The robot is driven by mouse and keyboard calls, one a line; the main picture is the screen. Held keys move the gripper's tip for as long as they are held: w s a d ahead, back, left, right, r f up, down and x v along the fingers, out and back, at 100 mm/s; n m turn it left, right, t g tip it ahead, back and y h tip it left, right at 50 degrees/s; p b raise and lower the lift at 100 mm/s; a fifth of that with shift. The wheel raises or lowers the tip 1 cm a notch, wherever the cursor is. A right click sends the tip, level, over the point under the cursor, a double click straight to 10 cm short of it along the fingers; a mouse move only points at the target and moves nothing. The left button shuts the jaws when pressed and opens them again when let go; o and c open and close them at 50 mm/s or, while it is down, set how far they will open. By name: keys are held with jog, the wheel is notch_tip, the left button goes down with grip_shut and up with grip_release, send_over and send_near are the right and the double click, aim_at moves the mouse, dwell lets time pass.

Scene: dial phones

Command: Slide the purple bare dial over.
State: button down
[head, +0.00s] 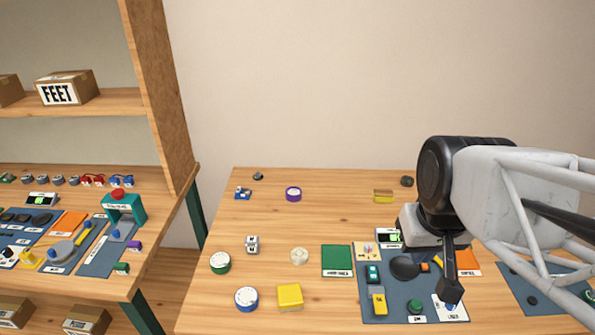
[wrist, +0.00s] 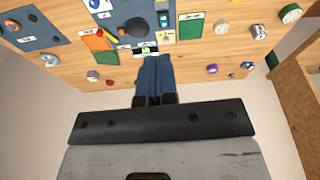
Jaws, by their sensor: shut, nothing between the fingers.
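The purple dial (head: 293,194) has a pale top and lies by itself towards the back of the table. It also shows small in the wrist view (wrist: 212,68), to the right of my fingers. My gripper (head: 450,290) is at the right in the head view, over the blue-grey board, well apart from the purple dial. In the wrist view its two fingers (wrist: 155,75) are together with nothing between them.
The blue-grey board (head: 375,308) carries several small parts. A green card (head: 337,261), a cream dial (head: 299,256), a yellow block (head: 289,297), a green dial (head: 220,263) and a blue dial (head: 246,298) lie nearer the front. Bare wood surrounds the purple dial.

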jog(key=w+a+f+n, duration=0.2)
jog(key=w+n, duration=0.1)
jog(key=w, duration=0.7)
jog(key=w+a+f+n+g+y, duration=0.1)
jog(key=w+f+n, duration=0.15)
jog(key=w, duration=0.75)
jog(key=w+a+f+n, duration=0.15)
jog(key=w+n, duration=0.25)
jog(key=w, duration=0.7)
jog(key=w+a+f+n, duration=0.2)
jog(key=w+f, duration=0.5)
jog(key=w+a+f+n+g, duration=0.1)
jog(key=w+a+f+n, duration=0.1)
jog(key=w+f, duration=0.5)
jog(key=w+a+f+n+y, duration=0.1)
jog(key=w+f+n, duration=0.3)
jog(key=w+f, duration=0.4)
jog(key=shift+a+f+g, duration=0.3)
jog(key=shift+a, duration=0.3)
jog(key=shift+a, duration=0.15)
